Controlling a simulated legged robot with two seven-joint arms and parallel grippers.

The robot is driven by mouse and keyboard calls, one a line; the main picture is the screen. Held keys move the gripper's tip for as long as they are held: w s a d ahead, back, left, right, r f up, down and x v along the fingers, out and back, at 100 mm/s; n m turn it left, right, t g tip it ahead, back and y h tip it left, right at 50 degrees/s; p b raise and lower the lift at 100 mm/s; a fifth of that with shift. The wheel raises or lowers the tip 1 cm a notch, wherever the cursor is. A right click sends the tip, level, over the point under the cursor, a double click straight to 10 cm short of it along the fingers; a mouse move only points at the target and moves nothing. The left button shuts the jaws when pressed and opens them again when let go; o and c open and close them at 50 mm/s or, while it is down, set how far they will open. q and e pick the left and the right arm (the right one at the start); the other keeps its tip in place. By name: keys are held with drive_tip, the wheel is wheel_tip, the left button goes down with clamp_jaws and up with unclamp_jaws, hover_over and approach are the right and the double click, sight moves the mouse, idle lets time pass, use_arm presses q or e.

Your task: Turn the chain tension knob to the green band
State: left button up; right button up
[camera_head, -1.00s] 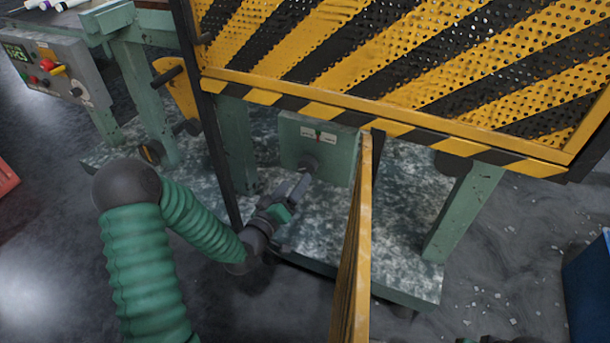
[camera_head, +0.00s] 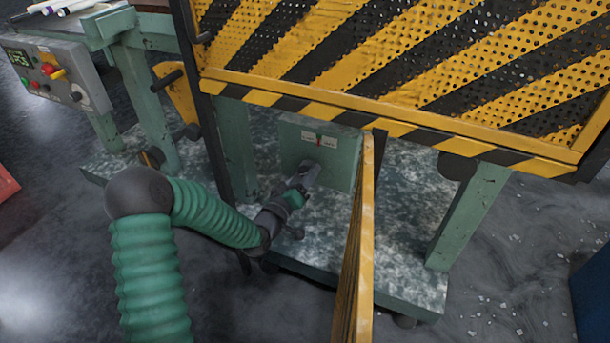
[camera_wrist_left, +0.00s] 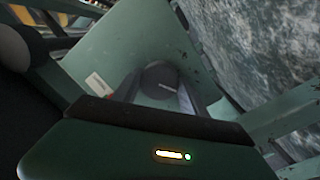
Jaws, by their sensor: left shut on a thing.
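The chain tension knob is a dark round knob on the front of a green box (camera_head: 343,168) under the striped guard. It shows in the left wrist view (camera_wrist_left: 160,76) between the fingers. A small white gauge (camera_head: 318,138) with a green band and a red pointer sits above the knob. The pointer appears at or very close to the green band. My left gripper (camera_head: 311,168) reaches in from the lower left and is shut on the knob. The gripper hides most of the knob in the head view. My right gripper is not in view.
A yellow-and-black perforated guard (camera_head: 400,50) hangs above the box. An upright yellow panel edge (camera_head: 357,250) stands just right of the arm. A control box with buttons (camera_head: 55,75) is at the upper left. Green legs (camera_head: 468,215) flank the area.

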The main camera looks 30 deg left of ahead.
use_arm(q)
drive_tip(key=shift+c, duration=1.4)
drive_tip(key=shift+f+p, duration=0.1)
drive_tip(key=shift+p, duration=0.35)
drive_tip(key=o, duration=1.4)
drive_tip(key=shift+a, duration=0.1)
drive_tip(key=shift+c, duration=0.2)
drive_tip(key=shift+s, duration=0.1)
drive_tip(key=s+p, duration=0.5)
drive_tip(key=s, duration=1.1)
drive_tip(key=shift+s, duration=0.4)
drive_tip(key=shift+m, duration=0.3)
